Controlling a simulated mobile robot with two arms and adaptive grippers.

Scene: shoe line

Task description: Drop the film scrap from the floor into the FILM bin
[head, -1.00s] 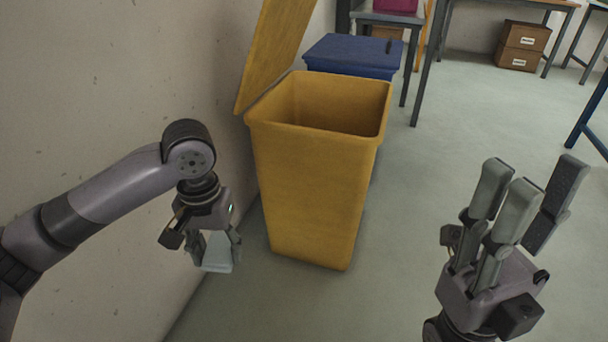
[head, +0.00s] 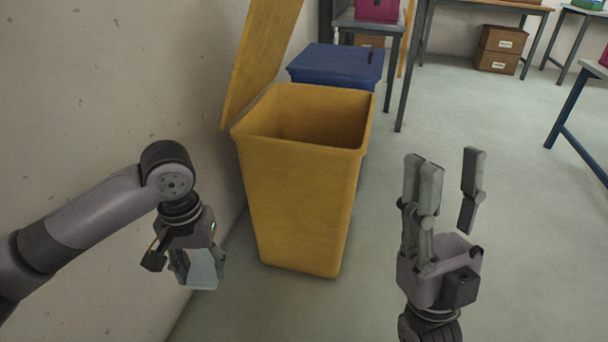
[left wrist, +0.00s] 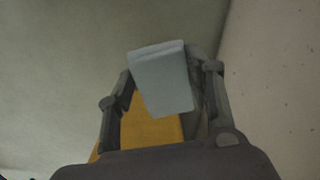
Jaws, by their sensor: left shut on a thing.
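The film scrap (head: 203,268) is a pale, translucent grey-blue piece. My left gripper (head: 197,274) is shut on it and holds it pointing down, left of the yellow bin and below its rim. The scrap also shows between the fingers in the left wrist view (left wrist: 163,80). The yellow bin (head: 300,205) stands upright with its lid (head: 262,60) raised against the wall. Its opening faces up and looks empty as far as I see. No FILM label shows on it. My right gripper (head: 443,180) is open and empty, right of the bin.
A blue bin (head: 338,62) with its lid shut stands behind the yellow one. The wall (head: 90,90) runs close along the left. Tables and brown boxes (head: 499,48) stand at the back. The floor (head: 500,220) on the right is clear.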

